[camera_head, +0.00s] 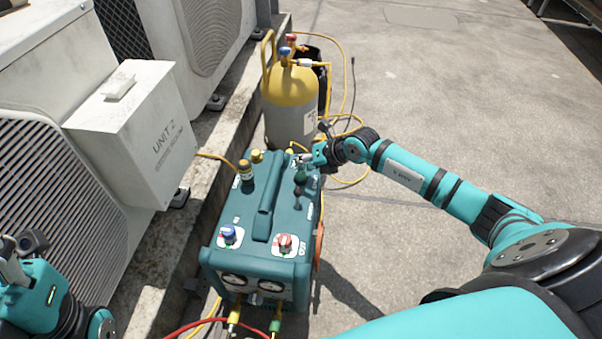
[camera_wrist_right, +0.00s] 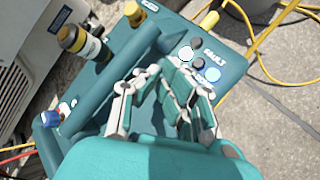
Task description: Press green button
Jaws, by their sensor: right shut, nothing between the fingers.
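The teal service machine (camera_head: 225,262) stands on the paving with a control panel at its far right end. My right gripper (camera_head: 302,162) is over that end, its fingers shut and empty. In the right wrist view the gripper (camera_wrist_right: 160,75) reaches toward the panel. I cannot tell whether the fingertips touch the panel. My left gripper (camera_head: 18,262) is at the lower left edge, partly cut off.
A yellow-topped cylinder (camera_head: 290,95) with hoses stands behind the machine. Condenser units, with a grey "UNIT 2" box (camera_head: 150,135), stand on a concrete kerb at left. The machine's near end has a blue knob (camera_head: 229,234) and a red knob (camera_head: 285,242). Paving at right is open.

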